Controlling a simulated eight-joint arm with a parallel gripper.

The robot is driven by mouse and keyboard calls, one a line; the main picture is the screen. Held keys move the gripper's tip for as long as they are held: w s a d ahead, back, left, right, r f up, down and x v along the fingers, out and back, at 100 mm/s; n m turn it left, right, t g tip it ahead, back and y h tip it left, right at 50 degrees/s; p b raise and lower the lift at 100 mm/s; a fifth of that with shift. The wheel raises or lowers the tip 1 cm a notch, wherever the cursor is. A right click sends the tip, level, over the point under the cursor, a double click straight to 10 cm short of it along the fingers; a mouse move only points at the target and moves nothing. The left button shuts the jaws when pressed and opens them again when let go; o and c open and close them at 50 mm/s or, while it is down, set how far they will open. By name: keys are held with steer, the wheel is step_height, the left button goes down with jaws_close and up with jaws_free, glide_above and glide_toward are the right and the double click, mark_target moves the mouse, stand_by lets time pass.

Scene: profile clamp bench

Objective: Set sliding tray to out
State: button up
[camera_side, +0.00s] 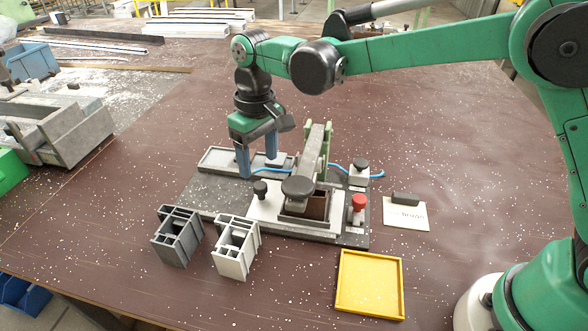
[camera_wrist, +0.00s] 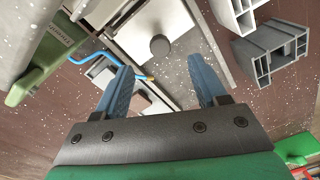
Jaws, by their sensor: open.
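A pale plate (camera_side: 262,213) with an upright black knob (camera_side: 260,188) lies in the clamp fixture; I take it for the sliding tray. The plate (camera_wrist: 145,15) and knob (camera_wrist: 160,46) also show in the wrist view. A shallow grey rimmed tray (camera_side: 217,155) lies behind it, so I cannot be sure which one slides. My gripper (camera_side: 258,167) points down with its blue fingers apart and empty, above the fixture's back left. In the wrist view, the knob lies beyond the gap between the fingertips (camera_wrist: 162,70), apparently untouched.
A green clamp arm (camera_side: 325,150) and a large dark knob (camera_side: 298,188) stand right of the gripper. A red knob (camera_side: 359,202), a blue hose (camera_side: 340,166), dark (camera_side: 177,235) and white (camera_side: 236,250) profile pieces, and a yellow tray (camera_side: 370,283) are nearby.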

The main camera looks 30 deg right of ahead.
mark_target(260, 184)
step_height(260, 184, down, 5)
steer(key=shift+a+f, duration=0.1)
stand_by(0.3)
jaws_close()
stand_by(1.3)
